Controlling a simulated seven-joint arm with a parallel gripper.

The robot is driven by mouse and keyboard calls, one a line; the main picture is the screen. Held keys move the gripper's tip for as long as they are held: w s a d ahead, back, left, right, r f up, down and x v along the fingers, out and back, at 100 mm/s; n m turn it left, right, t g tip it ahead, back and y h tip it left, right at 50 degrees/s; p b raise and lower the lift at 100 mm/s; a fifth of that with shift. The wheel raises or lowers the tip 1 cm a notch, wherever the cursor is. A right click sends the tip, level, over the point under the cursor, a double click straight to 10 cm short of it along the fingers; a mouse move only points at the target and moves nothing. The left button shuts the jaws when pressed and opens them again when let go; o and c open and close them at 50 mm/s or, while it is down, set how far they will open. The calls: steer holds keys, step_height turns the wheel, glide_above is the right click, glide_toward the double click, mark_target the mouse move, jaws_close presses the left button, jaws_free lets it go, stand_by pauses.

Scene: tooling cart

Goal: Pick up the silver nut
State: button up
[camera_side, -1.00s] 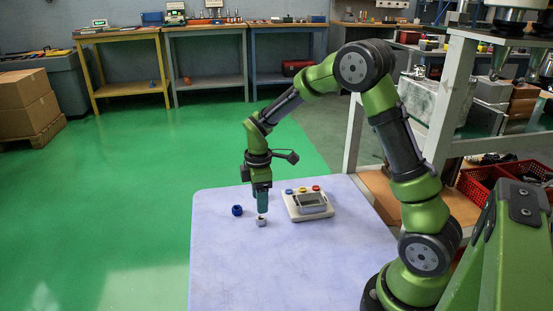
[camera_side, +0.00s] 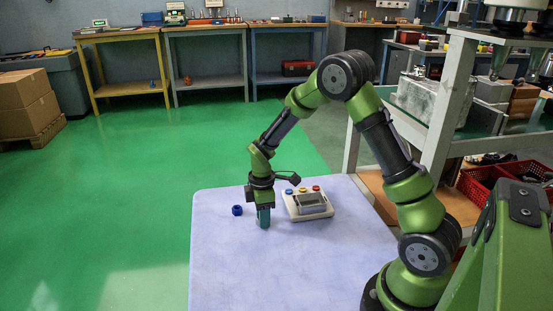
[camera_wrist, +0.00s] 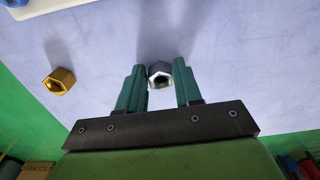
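The silver nut (camera_wrist: 160,76) shows in the wrist view between the fingertips, its hole facing the camera. My gripper (camera_wrist: 160,80) has its two green fingers apart, one on each side of the nut. Almost no gap shows between nut and fingers, and I cannot tell whether they touch it. In the side view my gripper (camera_side: 263,224) is down at the tabletop and hides the silver nut.
A blue nut (camera_side: 237,210) lies left of my gripper on the pale table (camera_side: 290,265). A white control box (camera_side: 309,204) with coloured buttons stands close on the right. A gold nut (camera_wrist: 60,81) lies left in the wrist view. The front of the table is clear.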

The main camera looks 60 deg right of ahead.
jaws_close()
steer(key=shift+r, duration=0.1)
